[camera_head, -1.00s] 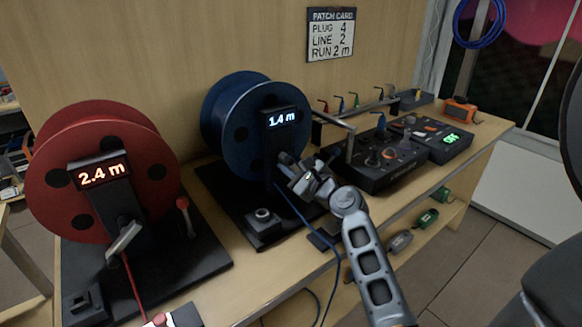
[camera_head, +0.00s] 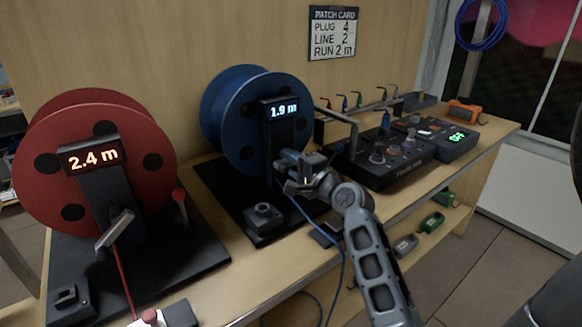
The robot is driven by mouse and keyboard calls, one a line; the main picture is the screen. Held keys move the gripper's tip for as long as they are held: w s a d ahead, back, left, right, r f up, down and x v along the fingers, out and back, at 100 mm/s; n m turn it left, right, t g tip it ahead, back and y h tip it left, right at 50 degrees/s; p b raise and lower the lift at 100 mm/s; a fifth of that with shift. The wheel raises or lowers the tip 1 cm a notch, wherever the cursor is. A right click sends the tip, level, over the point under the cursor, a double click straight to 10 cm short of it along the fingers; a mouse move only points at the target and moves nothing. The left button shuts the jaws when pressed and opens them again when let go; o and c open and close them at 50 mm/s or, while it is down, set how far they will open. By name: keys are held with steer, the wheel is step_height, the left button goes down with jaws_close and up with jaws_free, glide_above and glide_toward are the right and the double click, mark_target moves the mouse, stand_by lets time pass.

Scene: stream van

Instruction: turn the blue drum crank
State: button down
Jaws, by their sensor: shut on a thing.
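The blue drum (camera_head: 238,128) stands upright on a black base (camera_head: 222,192) in the middle of the bench. Its display (camera_head: 284,111) reads 1.9 m. My gripper (camera_head: 291,168) is at the front of the drum's stand, below the display, and is shut on the blue drum crank, which my fingers mostly hide. A blue cable (camera_head: 343,258) runs from the drum down over the bench's front edge. The patch card (camera_head: 332,33) on the wall reads plug 4, line 2, run 2 m.
The red drum (camera_head: 92,165) stands at left, its display reading 2.4 m. A black control box (camera_head: 388,160) with knobs lies just right of my gripper. Several coloured plugs (camera_head: 358,100) stand behind it. Green and grey items (camera_head: 432,223) lie on the lower shelf.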

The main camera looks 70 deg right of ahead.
steer(key=n+b, duration=0.1)
steer(key=n, duration=0.1)
steer(key=n+b, duration=0.2)
steer(key=n, duration=0.1)
steer(key=shift+f, duration=0.4)
steer(key=shift+d+n+b, duration=0.1)
steer(key=shift+n+b, duration=0.7)
steer(key=shift+n, duration=0.3)
steer(key=shift+s, duration=0.1)
steer(key=c, duration=1)
jaws_free()
steer(key=shift+c, duration=0.2)
steer(key=v, duration=0.7)
steer(key=shift+s+a+b, duration=0.2)
steer(key=shift+s+b, duration=0.1)
